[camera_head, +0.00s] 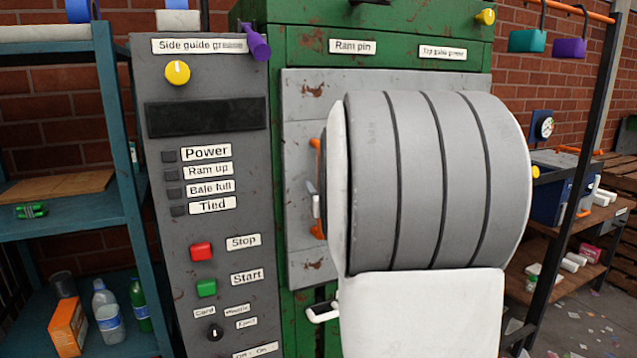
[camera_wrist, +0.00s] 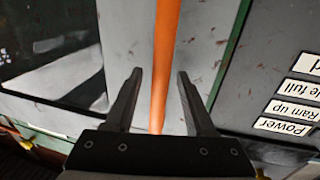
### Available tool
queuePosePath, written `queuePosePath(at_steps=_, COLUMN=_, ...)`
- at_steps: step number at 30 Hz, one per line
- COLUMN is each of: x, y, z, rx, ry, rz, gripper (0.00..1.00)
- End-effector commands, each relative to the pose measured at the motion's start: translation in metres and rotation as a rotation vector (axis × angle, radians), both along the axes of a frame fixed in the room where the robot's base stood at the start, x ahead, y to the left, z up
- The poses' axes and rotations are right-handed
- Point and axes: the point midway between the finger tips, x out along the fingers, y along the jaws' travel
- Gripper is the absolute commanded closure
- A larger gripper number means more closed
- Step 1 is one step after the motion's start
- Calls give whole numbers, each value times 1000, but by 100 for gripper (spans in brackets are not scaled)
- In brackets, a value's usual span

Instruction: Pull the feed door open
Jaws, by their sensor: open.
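The feed door (camera_head: 305,105) is a scuffed grey metal panel on the front of the green baler (camera_head: 400,60). It looks closed, but my arm hides much of it. Its upright orange handle (camera_head: 319,229) shows at the door's left part, partly covered by my gripper. In the wrist view the handle (camera_wrist: 166,40) runs as an orange bar between the two fingers of my gripper (camera_wrist: 159,76). The fingers are open, one on each side of the bar, with a gap visible on both sides. My gripper holds nothing.
A grey control panel (camera_head: 220,130) with labels, a yellow knob, a red stop button (camera_head: 201,251) and a green start button (camera_head: 206,288) stands close left of the door. A teal shelf (camera_head: 65,225) stands further left. A wooden bench (camera_head: 565,225) is at right.

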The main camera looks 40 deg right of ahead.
Motion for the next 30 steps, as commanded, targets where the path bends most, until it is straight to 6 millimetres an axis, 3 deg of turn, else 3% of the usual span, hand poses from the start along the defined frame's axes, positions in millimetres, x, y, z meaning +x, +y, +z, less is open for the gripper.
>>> queuePosePath(at_steps=11, x=-1, y=0, z=0, rx=0, ry=0, rz=0, gripper=45)
queuePosePath(at_steps=20, x=0, y=0, z=0, rx=0, ry=-1, rz=0, gripper=98)
queuePosePath(at_steps=30, x=0, y=0, z=0, rx=0, ry=-1, rz=0, gripper=100)
